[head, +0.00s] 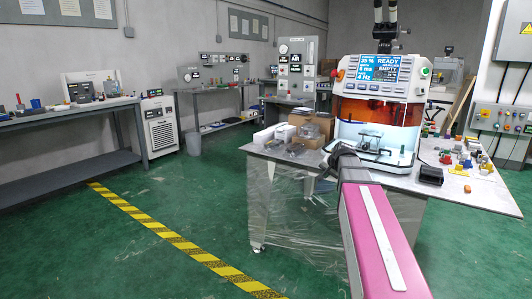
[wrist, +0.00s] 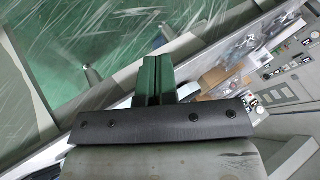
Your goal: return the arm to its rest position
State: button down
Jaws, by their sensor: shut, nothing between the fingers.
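My gripper shows in the wrist view (wrist: 158,64); its two dark green fingers are pressed together and hold nothing. They point over the edge of the worktable, with green floor beyond. In the head view, my pink arm reaches forward from the lower right toward the worktable (head: 436,184). Its dark end is in front of the machine (head: 380,102), and the fingers cannot be made out there. The machine has a lit front opening, and its screen reads READY and EMPTY.
Cardboard boxes (head: 313,124) stand left of the machine. A black block (head: 431,175) and several small coloured parts lie on its right. Clear wrap hangs below the table. A grey bench (head: 60,118) stands at left; green floor with a yellow-black stripe (head: 180,240) is open between.

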jog(key=s+a+f+n+g+h, duration=0.1)
jog(key=s+a+f+n+g, duration=0.2)
jog(key=s+f, duration=0.9)
jog(key=s+a+f+n+g+h, duration=0.1)
jog(key=s+a+f+n+g, duration=0.2)
jog(key=s+f, duration=0.9)
jog(key=shift+s+a+f+g, duration=0.4)
jog(key=shift+a+f+g, duration=0.25)
jog(key=shift+f, duration=0.25)
